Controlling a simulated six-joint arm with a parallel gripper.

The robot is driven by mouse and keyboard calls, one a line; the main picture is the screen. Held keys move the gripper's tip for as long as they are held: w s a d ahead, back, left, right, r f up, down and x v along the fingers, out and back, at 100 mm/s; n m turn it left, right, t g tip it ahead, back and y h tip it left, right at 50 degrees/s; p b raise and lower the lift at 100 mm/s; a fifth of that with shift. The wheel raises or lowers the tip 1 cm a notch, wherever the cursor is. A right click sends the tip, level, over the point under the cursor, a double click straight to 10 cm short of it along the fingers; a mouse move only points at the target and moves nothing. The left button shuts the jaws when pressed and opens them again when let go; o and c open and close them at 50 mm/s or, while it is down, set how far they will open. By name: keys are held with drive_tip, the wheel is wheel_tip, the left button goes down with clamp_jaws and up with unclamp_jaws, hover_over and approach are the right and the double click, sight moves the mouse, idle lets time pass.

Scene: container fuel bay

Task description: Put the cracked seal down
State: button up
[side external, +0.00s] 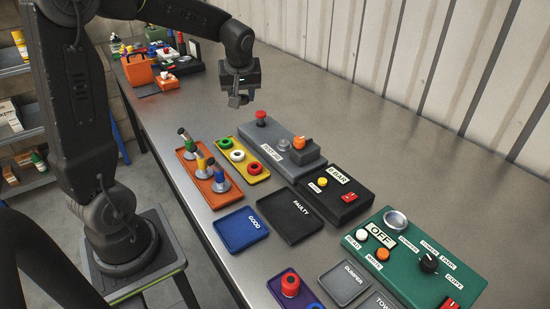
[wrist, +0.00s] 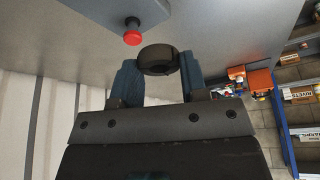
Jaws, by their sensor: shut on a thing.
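My gripper (side external: 238,98) is up in the air over the far part of the bench, behind the trays. In the wrist view my gripper (wrist: 158,75) is shut on a black ring seal (wrist: 158,54), held between the fingertips. No crack can be made out on it. The black tray marked FAULTY (side external: 285,230) lies empty mid-bench. The blue tray marked GOOD (side external: 235,238) lies empty to its left. The yellow tray (side external: 220,142) holds a green, a white and a red ring.
A grey test box (side external: 275,137) with a red button (side external: 261,116) stands right of my gripper. An orange tray (side external: 187,178) holds several upright nozzles. A black box (side external: 345,203) and a green panel (side external: 440,262) stand at right. The bench below my gripper looks clear.

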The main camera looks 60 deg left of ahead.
drive_tip(key=s+d+f, duration=0.2)
drive_tip(key=d, duration=0.6)
hover_over(288, 212)
drive_tip(key=f, duration=0.5)
drive_tip(key=d+f, duration=0.1)
drive_tip(key=f, duration=0.2)
drive_tip(key=shift+s+f, duration=0.25)
drive_tip(key=shift+f, duration=2.2)
drive_tip(key=shift+f, duration=0.2)
